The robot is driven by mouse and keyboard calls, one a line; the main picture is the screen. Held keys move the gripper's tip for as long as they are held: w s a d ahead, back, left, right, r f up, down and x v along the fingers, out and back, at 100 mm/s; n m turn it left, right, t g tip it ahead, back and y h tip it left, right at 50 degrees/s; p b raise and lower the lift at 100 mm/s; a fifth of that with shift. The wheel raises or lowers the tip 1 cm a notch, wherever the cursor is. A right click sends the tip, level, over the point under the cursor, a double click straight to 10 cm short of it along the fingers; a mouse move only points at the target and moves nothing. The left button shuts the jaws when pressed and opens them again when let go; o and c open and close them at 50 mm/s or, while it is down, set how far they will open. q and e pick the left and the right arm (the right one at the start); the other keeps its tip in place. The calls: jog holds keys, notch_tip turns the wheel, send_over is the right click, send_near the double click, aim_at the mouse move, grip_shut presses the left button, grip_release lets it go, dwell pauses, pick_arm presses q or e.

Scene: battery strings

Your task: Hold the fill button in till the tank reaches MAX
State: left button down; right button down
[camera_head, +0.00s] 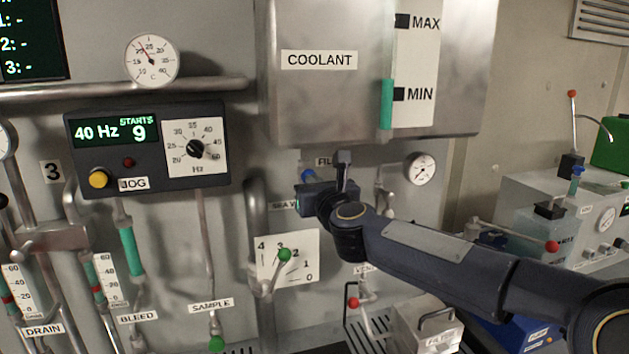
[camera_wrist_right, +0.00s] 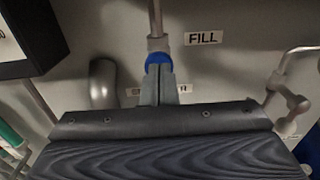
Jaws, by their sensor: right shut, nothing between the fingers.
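The steel coolant tank (camera_head: 318,100) hangs on the wall in the head view. Its green level column (camera_head: 386,105) tops out a little above the MIN mark (camera_head: 399,94), well below the MAX mark (camera_head: 402,21). The blue fill button (camera_head: 308,175) sits under the tank, partly hidden behind my right gripper; it also shows in the right wrist view (camera_wrist_right: 158,58). My right gripper (camera_wrist_right: 159,74) is shut and empty, its fingertips right at the button's lower part. I cannot tell whether they press it. My left gripper is out of view.
A FILL label (camera_wrist_right: 204,38) is beside the button. Left are a jog panel (camera_head: 147,150) with a yellow button and a dial. Below are a green-knobbed lever (camera_head: 285,255) and a red-knobbed valve (camera_head: 353,303). A round gauge (camera_head: 421,169) is to the right.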

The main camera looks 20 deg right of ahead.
jog(key=shift+w+d+r, duration=0.1)
jog(key=shift+w, duration=0.65)
jog(key=shift+r, duration=0.1)
dwell(7.2)
